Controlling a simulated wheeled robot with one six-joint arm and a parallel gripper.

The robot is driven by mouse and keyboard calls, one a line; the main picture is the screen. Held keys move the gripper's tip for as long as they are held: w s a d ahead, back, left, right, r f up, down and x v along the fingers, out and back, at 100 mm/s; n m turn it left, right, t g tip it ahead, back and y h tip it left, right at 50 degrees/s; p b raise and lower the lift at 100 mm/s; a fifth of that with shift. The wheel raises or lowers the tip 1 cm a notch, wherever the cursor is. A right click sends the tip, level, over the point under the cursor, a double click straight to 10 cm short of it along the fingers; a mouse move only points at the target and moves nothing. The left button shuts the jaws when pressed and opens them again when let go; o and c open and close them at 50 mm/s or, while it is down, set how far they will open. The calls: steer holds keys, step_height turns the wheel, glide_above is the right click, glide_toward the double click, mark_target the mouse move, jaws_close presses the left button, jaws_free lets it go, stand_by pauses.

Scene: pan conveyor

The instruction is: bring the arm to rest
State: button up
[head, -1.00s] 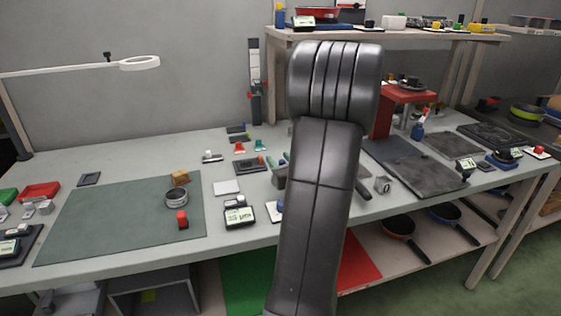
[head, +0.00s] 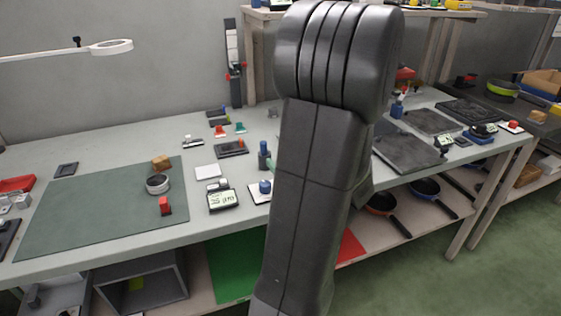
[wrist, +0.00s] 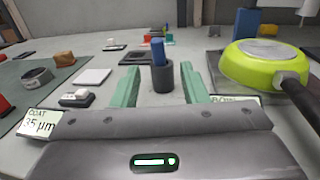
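My arm (head: 310,160) stands upright across the middle of the head view and hides part of the bench. In the wrist view my gripper (wrist: 159,74) has its two pale green fingers wide apart. A dark cup (wrist: 163,79) with a blue object (wrist: 158,52) in it shows in the gap between the fingers, and nothing is seen gripped. A lime-green pan (wrist: 262,64) with a dark handle lies just right of the fingers in the wrist view.
The bench carries a green mat (head: 95,215), a metal ring (head: 157,184), a red-topped block (head: 165,205) and a display box (head: 222,199). Dark plates (head: 408,152) lie to the right. Pans (head: 381,203) sit on the lower shelf. Green floor (head: 510,250) is clear at the right.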

steer(key=x, duration=1.2)
steer(key=shift+w+r, duration=0.1)
steer(key=shift+r, duration=0.1)
steer(key=shift+r+p, duration=0.4)
steer(key=shift+r, duration=1.25)
steer(key=shift+f, duration=0.15)
